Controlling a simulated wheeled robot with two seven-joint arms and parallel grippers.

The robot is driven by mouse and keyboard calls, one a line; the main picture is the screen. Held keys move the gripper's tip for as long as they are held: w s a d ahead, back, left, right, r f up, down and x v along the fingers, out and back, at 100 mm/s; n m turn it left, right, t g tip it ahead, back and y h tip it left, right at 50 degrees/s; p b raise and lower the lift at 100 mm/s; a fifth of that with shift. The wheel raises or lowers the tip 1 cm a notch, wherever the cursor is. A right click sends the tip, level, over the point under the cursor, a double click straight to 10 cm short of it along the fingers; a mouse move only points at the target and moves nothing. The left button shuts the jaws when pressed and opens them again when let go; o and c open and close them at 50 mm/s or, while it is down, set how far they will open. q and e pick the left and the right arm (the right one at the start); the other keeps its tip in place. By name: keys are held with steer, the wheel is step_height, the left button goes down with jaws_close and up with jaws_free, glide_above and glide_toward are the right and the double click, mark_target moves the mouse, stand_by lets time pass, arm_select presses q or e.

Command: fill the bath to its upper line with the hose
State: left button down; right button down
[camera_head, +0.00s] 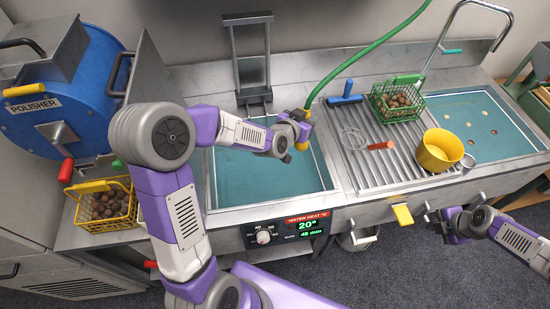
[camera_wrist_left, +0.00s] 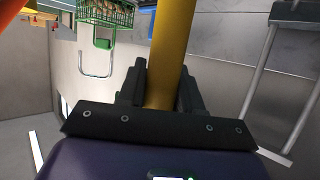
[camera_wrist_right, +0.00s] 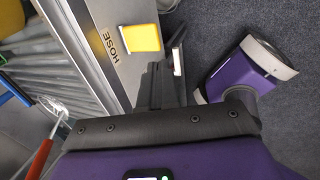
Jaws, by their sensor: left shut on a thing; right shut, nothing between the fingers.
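The bath (camera_head: 235,178) is a steel-rimmed basin with a teal inside in the head view; I cannot make out its upper line or the water level. The green hose (camera_head: 358,55) arches from the top and ends at my left gripper (camera_head: 300,122) over the bath's back right corner. That gripper is shut on the hose's yellow nozzle, which crosses between its fingers in the left wrist view (camera_wrist_left: 172,50). My right gripper (camera_head: 448,218) is shut and empty, right of the yellow hose lever (camera_head: 402,214). The lever, marked HOSE, also shows in the right wrist view (camera_wrist_right: 140,37).
A display (camera_head: 308,227) reads 20° and 45 min. A slatted drainer (camera_head: 365,172) holds a green basket (camera_head: 397,100) of chestnuts and a yellow cup (camera_head: 438,150). A second teal basin (camera_head: 485,130) is at right. A yellow basket (camera_head: 105,205) and blue polisher (camera_head: 65,100) stand left.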

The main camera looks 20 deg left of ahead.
stand_by(0.6)
step_height(320, 180, up, 4)
steer(key=g+h, duration=0.2)
steer(key=g, duration=0.1)
glide_above(407, 221)
steer(key=shift+r, duration=0.15)
step_height(407, 221, down, 14)
stand_by(0.6)
